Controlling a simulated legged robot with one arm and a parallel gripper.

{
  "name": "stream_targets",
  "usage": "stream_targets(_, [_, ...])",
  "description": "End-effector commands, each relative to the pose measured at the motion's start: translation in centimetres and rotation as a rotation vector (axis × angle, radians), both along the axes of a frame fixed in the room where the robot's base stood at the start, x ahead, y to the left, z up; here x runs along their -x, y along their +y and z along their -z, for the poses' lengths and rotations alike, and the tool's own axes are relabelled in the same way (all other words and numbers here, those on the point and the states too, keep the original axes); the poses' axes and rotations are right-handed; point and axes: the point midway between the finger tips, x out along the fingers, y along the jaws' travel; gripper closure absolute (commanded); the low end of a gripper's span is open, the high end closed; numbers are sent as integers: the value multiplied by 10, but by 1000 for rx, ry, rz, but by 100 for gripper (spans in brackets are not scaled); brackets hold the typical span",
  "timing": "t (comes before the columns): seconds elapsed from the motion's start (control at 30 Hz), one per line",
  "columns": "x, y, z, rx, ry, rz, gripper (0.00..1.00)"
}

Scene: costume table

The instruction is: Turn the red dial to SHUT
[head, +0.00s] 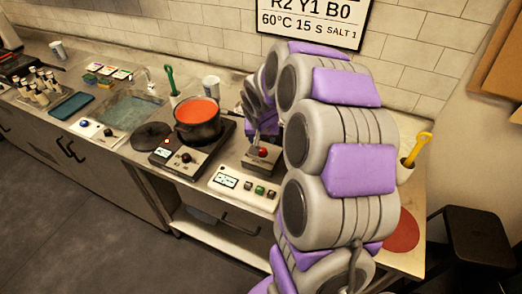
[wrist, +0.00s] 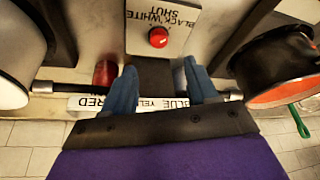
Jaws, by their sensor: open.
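The red dial (wrist: 158,38) is a round red knob on a grey box (wrist: 193,30) in the wrist view. Labels reading BLACK, WHITE and SHUT (wrist: 160,17) show upside down beside it. No pointer mark on the dial can be made out. In the head view the red dial (head: 263,152) shows on its small box, partly behind my arm. My gripper (wrist: 162,84) is open and empty, its two blue fingers spread apart. In the wrist picture the dial appears beyond the fingertips, not between them. The fingertips are hard to make out in the head view.
A black pot (head: 198,131) with red contents stands left of the dial box, on a burner unit; it also shows in the wrist view (wrist: 262,70). A white control panel (head: 242,190) lies in front. A yellow-handled tool (head: 420,146) stands in a cup at right.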

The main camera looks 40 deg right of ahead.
Motion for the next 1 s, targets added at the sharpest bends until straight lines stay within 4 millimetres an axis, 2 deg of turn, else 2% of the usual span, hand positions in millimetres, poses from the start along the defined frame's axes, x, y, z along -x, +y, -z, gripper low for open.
stream_targets(0.03, [-2, -3, 11, 0, 2, -1, 42])
stream_targets(0.2, [-12, -10, 43, 0, 6, 0, 42])
stream_targets(0.5, [-27, -21, 86, 0, 2, -1, 42])
stream_targets(0.7, [-30, -24, 96, 1, 1, -1, 42])
stream_targets(1.0, [-31, -25, 97, 0, 0, -1, 42])
